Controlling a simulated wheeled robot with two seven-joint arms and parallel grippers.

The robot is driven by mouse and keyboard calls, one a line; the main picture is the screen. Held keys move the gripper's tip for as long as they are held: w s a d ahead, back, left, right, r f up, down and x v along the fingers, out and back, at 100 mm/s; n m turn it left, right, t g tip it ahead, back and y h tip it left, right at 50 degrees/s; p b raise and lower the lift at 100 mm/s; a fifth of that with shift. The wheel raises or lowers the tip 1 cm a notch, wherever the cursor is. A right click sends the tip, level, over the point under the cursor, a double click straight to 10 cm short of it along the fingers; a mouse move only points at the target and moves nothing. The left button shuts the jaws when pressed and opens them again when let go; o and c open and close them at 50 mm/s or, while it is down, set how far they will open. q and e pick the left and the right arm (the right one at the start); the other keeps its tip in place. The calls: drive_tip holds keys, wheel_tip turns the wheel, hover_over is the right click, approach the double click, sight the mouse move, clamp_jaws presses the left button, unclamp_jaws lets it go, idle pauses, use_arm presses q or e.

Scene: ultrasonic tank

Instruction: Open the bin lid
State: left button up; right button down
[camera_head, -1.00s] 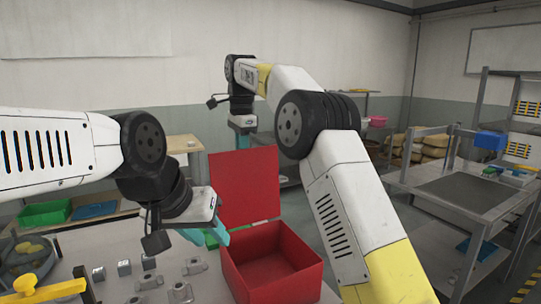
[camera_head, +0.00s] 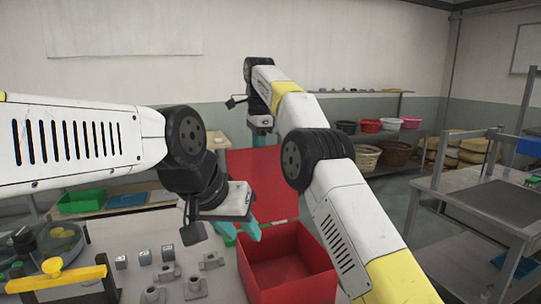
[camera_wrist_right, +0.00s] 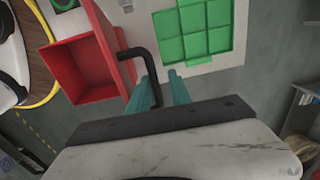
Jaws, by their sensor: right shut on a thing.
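The red bin (camera_head: 300,283) stands open-topped in front of my arms. Its red lid (camera_head: 255,180) stands raised at the bin's back edge, roughly upright. My right gripper (camera_head: 262,138) is at the top of the lid; its fingers are mostly hidden by the arm there. In the right wrist view, my right gripper (camera_wrist_right: 160,88) has its teal fingers around a black bent handle (camera_wrist_right: 150,62), shut on it; the handle joins the red part (camera_wrist_right: 80,68). My left gripper (camera_head: 238,230) hangs empty, fingers apart, near the bin's left rim.
Grey metal parts (camera_head: 168,272) lie on the table left of the bin. A yellow-topped fixture (camera_head: 60,277) and round tray (camera_head: 60,240) are further left. A green tray (camera_head: 82,201) is behind. A grey bench (camera_head: 495,205) stands at right, with floor between.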

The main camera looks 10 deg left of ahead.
drive_tip(key=shift+w+a+f, duration=0.1)
drive_tip(key=shift+w+f, duration=0.3)
drive_tip(key=c, duration=1.5)
unclamp_jaws()
drive_tip(key=shift+w+a+f, duration=0.1)
drive_tip(key=shift+w+a, duration=0.05)
drive_tip(key=shift+w, duration=0.05)
drive_tip(key=shift+s+r, duration=0.1)
drive_tip(key=shift+r, duration=0.1)
